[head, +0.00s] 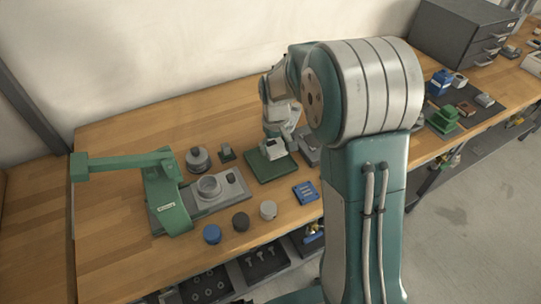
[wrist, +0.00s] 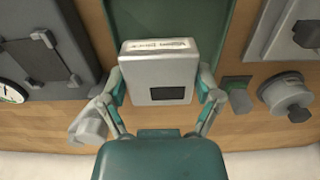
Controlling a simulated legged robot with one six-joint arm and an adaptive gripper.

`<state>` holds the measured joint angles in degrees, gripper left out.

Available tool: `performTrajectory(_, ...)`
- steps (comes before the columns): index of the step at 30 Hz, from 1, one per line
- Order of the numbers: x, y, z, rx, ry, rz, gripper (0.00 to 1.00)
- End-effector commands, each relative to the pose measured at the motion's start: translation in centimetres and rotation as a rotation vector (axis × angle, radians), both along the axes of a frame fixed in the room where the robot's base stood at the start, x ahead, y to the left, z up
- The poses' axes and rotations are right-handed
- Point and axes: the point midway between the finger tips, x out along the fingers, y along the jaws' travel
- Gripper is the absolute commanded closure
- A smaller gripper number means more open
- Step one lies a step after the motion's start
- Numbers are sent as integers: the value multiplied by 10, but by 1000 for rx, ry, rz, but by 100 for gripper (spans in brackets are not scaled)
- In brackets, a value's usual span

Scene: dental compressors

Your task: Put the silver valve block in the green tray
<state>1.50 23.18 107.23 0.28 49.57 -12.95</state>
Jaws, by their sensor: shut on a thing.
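The silver valve block (wrist: 158,88), a light grey box with a labelled face and a dark square, is between the two fingers of my gripper (wrist: 162,96) in the wrist view. The fingers are shut on its sides. The green tray (wrist: 218,30) lies behind and below the block there. In the head view, the block (head: 273,147) is at the green tray (head: 262,172), with my gripper (head: 276,138) above it. I cannot tell whether the block touches the tray. My arm hides part of the bench to the right.
A green press-like stand (head: 168,195) and a grey plate with a ring (head: 222,196) are left of the tray. A blue block (head: 305,192) and several round caps (head: 240,221) lie in front. A dark mat with small parts is at the right. Bare wood is at back left.

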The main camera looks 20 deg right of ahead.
Motion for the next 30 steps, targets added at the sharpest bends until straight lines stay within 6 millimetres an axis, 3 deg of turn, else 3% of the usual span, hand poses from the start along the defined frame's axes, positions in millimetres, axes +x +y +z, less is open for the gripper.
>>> performTrajectory(5,3,11,-11,-2,0,2,77)
performTrajectory(11,3,12,-40,-2,1,0,77)
performTrajectory(21,4,11,-44,-1,-1,0,77)
performTrajectory(22,3,11,-44,-1,-1,0,9)
performTrajectory(23,4,11,-44,-2,-1,0,0)
performTrajectory(30,3,11,-44,-2,-1,0,0)
